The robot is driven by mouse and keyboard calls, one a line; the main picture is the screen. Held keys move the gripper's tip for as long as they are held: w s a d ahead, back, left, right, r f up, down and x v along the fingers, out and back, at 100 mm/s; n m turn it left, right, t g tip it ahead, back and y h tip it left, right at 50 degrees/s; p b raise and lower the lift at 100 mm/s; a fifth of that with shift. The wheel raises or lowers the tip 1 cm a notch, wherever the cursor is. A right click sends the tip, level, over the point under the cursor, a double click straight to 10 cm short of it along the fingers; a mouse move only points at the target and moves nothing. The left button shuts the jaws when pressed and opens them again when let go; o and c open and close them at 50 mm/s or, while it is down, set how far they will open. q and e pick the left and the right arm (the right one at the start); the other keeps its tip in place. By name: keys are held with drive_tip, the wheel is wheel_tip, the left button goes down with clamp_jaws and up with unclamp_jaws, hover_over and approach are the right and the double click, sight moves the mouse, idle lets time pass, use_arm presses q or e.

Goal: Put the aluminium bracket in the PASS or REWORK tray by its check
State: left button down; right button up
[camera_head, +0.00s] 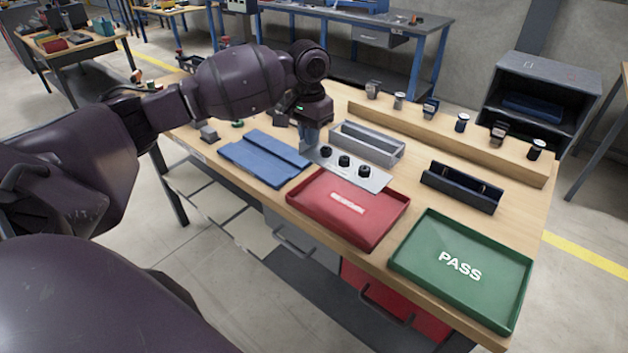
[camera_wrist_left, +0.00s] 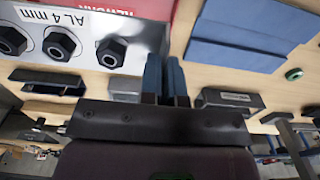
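The aluminium bracket (camera_head: 331,163) is a flat grey plate with three black nuts or bolt heads along it. In the left wrist view the bracket (camera_wrist_left: 86,27) shows the marking "AL 4 mm". My left gripper (camera_head: 309,138) has its blue fingers close together at the plate's left end; in the wrist view the fingertips (camera_wrist_left: 165,62) meet that end. The bracket seems held above the table, by the back edge of the red REWORK tray (camera_head: 318,214). The green PASS tray (camera_head: 420,251) lies to the right. Both trays look empty. My right gripper is not in view.
A folded blue mat (camera_head: 262,158) lies left of the red tray. A grey open metal channel (camera_head: 367,143) stands behind the bracket, and a black holder (camera_head: 462,188) stands behind the green tray. A wooden rail (camera_head: 425,126) with several small items runs along the back.

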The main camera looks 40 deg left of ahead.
use_arm(q)
wheel_tip(320, 180, down, 12)
drive_tip(key=shift+f+b, duration=0.15)
drive_tip(key=shift+b, duration=0.65)
drive_tip(key=shift+f, duration=0.35)
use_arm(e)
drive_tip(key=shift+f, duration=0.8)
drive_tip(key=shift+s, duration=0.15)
